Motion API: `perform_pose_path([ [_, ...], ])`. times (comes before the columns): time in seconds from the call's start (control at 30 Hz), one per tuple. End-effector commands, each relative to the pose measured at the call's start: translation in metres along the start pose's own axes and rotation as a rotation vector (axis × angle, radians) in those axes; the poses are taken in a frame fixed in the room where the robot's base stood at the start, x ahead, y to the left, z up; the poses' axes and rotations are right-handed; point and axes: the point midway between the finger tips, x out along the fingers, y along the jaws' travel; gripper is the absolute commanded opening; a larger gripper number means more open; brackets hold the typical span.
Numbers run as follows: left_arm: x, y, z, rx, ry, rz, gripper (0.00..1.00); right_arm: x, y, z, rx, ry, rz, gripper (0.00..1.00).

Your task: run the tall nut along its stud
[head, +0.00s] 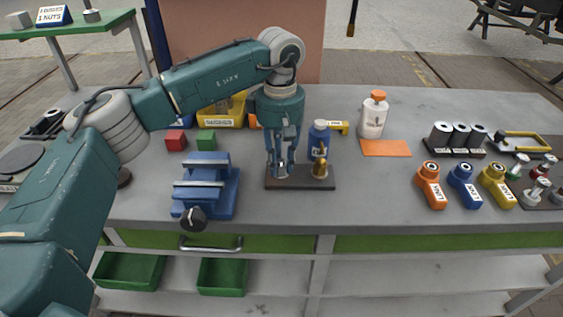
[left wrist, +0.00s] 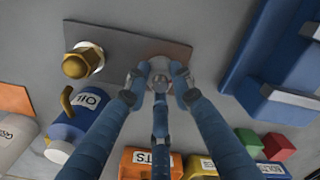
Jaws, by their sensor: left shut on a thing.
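A dark base plate (head: 300,184) lies flat on the grey bench in front of the oil can. My left gripper (head: 281,168) points straight down over the plate's left end. Its fingers are closed around a silvery nut (left wrist: 160,78), which I take to be the tall nut. The fingers hide most of it and its stud, so I cannot tell its height on the stud. A brass nut (head: 320,170) stands upright at the plate's other end, clear of the fingers; it also shows in the left wrist view (left wrist: 80,65). My right gripper is out of view.
A blue vise (head: 207,185) stands close left of the plate. A blue oil can (head: 318,138) stands just behind. Red (head: 175,140) and green (head: 206,140) blocks and a yellow bin (head: 222,110) are behind left. The bench right of the plate is clear up to the orange bottle-shaped piece (head: 430,185).

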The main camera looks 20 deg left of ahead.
Motion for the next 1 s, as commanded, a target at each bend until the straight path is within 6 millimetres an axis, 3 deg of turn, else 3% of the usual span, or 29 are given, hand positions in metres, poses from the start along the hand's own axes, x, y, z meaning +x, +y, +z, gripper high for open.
perform_pose_path([
  [0.03,-0.0057,0.0011,-0.0087,0.024,0.016,0.009,0.00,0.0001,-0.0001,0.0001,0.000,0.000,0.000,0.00],
  [0.4,-0.0064,0.0030,-0.0087,0.250,0.016,0.011,0.00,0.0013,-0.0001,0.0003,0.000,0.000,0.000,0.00],
  [1.0,-0.0067,0.0043,-0.0081,0.323,0.016,0.014,0.00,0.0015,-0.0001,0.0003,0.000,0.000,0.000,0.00],
])
